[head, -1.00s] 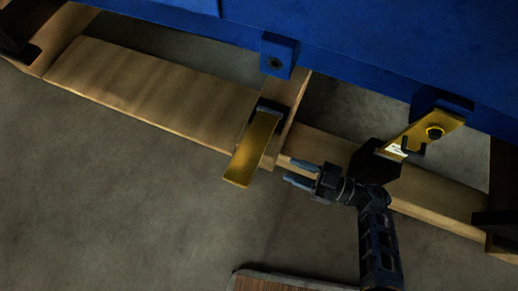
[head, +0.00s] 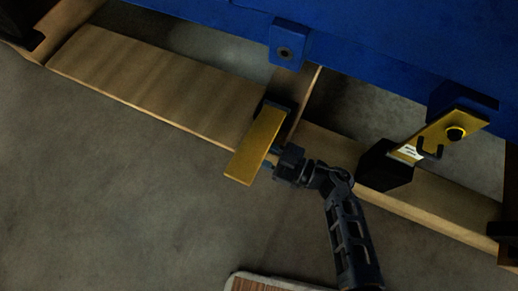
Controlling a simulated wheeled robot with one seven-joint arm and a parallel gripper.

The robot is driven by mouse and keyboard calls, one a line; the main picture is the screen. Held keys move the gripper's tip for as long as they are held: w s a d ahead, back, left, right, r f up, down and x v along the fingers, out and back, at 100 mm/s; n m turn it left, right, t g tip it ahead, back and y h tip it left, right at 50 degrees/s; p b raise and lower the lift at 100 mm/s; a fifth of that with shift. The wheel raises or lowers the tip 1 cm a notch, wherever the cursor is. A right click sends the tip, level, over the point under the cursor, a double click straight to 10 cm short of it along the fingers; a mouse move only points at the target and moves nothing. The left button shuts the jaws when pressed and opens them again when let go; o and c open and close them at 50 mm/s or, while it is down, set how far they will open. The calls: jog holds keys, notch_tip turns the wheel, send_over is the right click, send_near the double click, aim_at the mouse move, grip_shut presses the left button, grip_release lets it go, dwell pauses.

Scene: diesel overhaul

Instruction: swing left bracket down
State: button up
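The left bracket (head: 256,147) is a flat yellow bar. Its upper end meets a dark mount on the wooden beam, and its lower end sticks out past the beam's front edge. My gripper (head: 270,157) is at the bracket's right edge, pointing left. Its two fingers look spread apart, but their tips are partly hidden at the bracket, so I cannot tell whether they touch it. A second yellow bracket (head: 447,132) is at the right, with a bolt, a dark hook and a black block (head: 385,166) at its lower end.
A large blue body (head: 390,45) with a blue lug (head: 290,42) hangs above. Wooden beams (head: 150,85) run below it. A wood-topped piece with a pale rim (head: 262,283) is at the bottom edge. The grey floor (head: 120,200) at lower left is clear.

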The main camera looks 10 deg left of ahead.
grip_shut()
dwell(0.3)
dwell(0.4)
